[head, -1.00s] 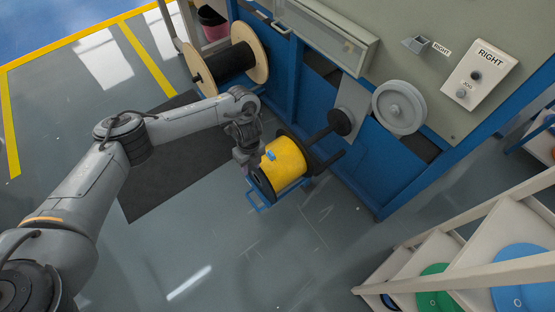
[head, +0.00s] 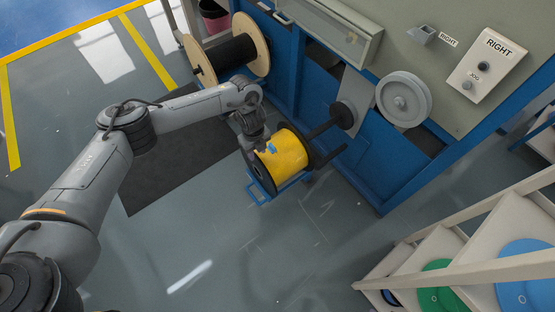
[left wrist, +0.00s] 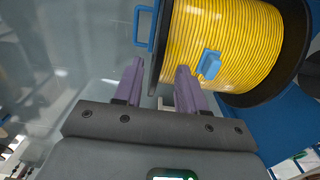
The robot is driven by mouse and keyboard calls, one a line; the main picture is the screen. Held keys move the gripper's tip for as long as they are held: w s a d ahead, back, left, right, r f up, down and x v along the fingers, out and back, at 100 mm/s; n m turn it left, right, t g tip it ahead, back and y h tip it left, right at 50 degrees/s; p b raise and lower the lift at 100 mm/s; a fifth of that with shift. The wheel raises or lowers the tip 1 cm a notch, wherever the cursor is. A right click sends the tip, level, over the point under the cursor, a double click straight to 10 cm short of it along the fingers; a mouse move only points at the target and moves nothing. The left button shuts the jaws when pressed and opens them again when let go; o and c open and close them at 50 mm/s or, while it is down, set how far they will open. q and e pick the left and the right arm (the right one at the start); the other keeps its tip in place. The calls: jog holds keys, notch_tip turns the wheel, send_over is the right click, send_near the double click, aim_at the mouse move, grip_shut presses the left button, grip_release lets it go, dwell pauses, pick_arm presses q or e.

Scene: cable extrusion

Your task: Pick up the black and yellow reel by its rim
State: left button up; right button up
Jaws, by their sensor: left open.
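The black and yellow reel (head: 286,153) lies on its side low by the blue machine, with yellow cable wound between black end flanges. It fills the upper right of the left wrist view (left wrist: 225,30), with a blue clip (left wrist: 209,65) on the cable. My left gripper (head: 259,144) is at the top of the reel's left flange. In the left wrist view its purple fingers (left wrist: 161,68) are apart, and the edge of the black rim (left wrist: 156,68) shows between them. I cannot tell whether either finger touches it. My right gripper is not in view.
A blue frame (head: 255,191) shows below the reel. A black shaft (head: 325,128) extends from the machine beside it. A larger black-wound spool (head: 230,55) stands behind. A white rack (head: 420,262) stands at lower right. The floor in front is clear.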

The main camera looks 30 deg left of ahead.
aim_at(257, 156)
pick_arm(q)
notch_tip(257, 156, down, 4)
jog(key=shift+s+r+b, duration=0.15)
jog(key=shift+r+b, duration=0.05)
jog(key=shift+b, duration=0.4)
jog(key=shift+a, duration=0.1)
grip_shut()
jog(key=shift+r, duration=0.15)
dwell(0.7)
